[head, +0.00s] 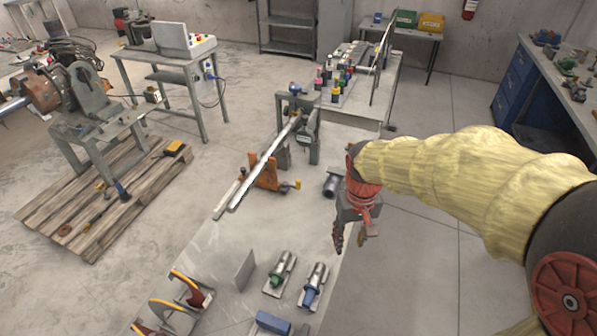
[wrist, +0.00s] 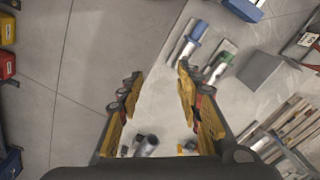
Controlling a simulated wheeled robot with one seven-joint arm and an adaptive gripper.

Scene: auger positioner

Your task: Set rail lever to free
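Two long pale rails (head: 262,165) run diagonally across the grey table in the head view. My gripper (head: 350,238) hangs to the right of the bracket, near the table's right edge, pointing down and apart from the lever. In the wrist view my gripper (wrist: 158,74) has its fingers spread, with nothing between them.
A dark cylinder (head: 331,186) lies between the bracket and my gripper. Green-marked (head: 280,272) and blue-marked (head: 314,285) cylinder fittings lie nearer, beside a grey upright plate (head: 239,272). A blue-topped grey stand (head: 314,135) rises at the rails' far end. Open floor lies right of the table.

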